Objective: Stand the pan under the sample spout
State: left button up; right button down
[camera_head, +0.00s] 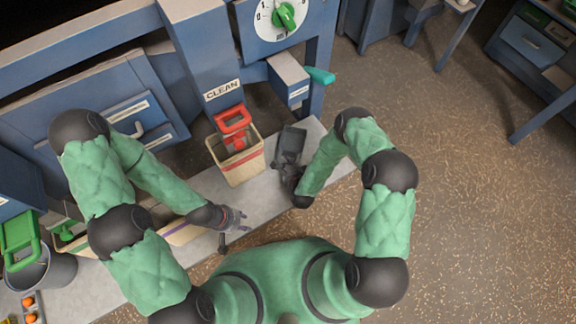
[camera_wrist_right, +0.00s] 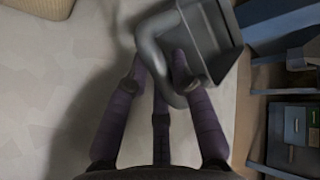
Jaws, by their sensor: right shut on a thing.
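A dark grey pan (camera_head: 292,141) is over the right part of the grey bench, to the right of the cream bin. My right gripper (camera_head: 289,165) is shut on its handle. In the right wrist view the pan (camera_wrist_right: 214,38) is at the top, with its looped handle (camera_wrist_right: 151,48) between my fingers (camera_wrist_right: 165,75). I cannot tell whether the pan touches the bench. A small blue box with a teal handle, seemingly the sample spout (camera_head: 289,78), juts out above and beyond the pan. My left gripper (camera_head: 233,229) is open and empty near the bench's front edge.
A cream bin (camera_head: 236,160) with a red handled part (camera_head: 233,122) stands below the blue chute marked CLEAN (camera_head: 221,90). A green-knobbed dial (camera_head: 285,16) is above. A grey bucket (camera_head: 48,274) stands at lower left.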

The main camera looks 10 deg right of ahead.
jog(key=shift+f, duration=0.55)
jog(key=shift+r, duration=0.1)
jog(key=c, duration=1.1)
grip_release()
